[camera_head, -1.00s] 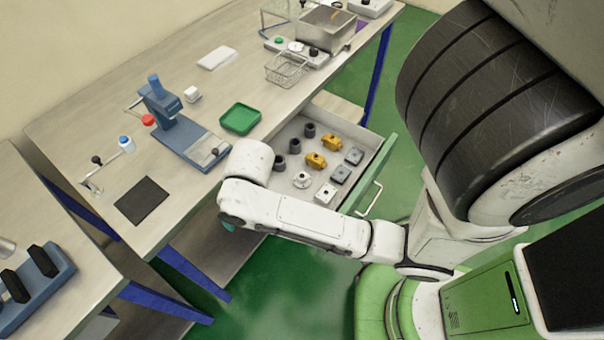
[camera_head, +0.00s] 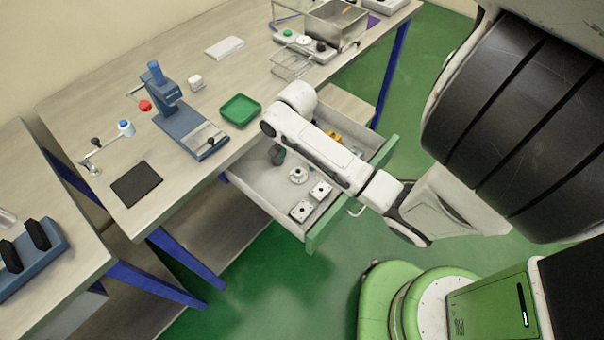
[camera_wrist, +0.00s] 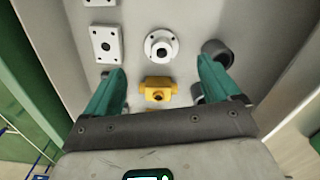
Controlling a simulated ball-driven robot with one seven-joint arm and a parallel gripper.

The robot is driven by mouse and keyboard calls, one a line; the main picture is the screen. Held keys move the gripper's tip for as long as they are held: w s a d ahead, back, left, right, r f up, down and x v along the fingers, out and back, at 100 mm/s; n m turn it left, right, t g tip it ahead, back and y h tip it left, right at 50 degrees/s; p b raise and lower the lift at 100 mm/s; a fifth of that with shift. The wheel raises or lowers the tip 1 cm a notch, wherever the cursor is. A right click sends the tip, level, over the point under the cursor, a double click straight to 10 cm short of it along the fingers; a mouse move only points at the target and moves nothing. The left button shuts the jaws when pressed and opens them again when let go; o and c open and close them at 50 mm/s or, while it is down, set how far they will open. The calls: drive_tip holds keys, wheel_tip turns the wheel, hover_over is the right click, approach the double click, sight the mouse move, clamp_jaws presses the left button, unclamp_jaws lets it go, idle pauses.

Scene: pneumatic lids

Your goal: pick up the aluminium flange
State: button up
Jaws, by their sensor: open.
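The aluminium flange (camera_head: 298,175) is a round, pale metal disc with a raised hub. It lies flat on the floor of the open drawer (camera_head: 262,188). In the wrist view the flange (camera_wrist: 161,47) is at the upper middle, just beyond my fingertips and roughly centred between them. My gripper (camera_wrist: 160,76) has its two green fingers spread wide and holds nothing. A yellow fitting (camera_wrist: 158,90) shows between the fingers.
Two square plates (camera_head: 320,190) (camera_head: 301,210) lie near the flange. A dark grey cylinder (camera_wrist: 217,53) is partly behind the right finger. A green tray (camera_head: 240,110) and a blue press (camera_head: 185,125) stand on the workbench (camera_head: 213,75) above the drawer.

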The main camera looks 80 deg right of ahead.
sight(299, 171)
drive_tip(key=shift+d+f+p, duration=0.2)
drive_tip(key=shift+f, duration=1.9)
drive_tip(key=shift+d+f+p, duration=0.15)
drive_tip(key=shift+f, duration=1.9)
drive_tip(key=c, duration=1.2)
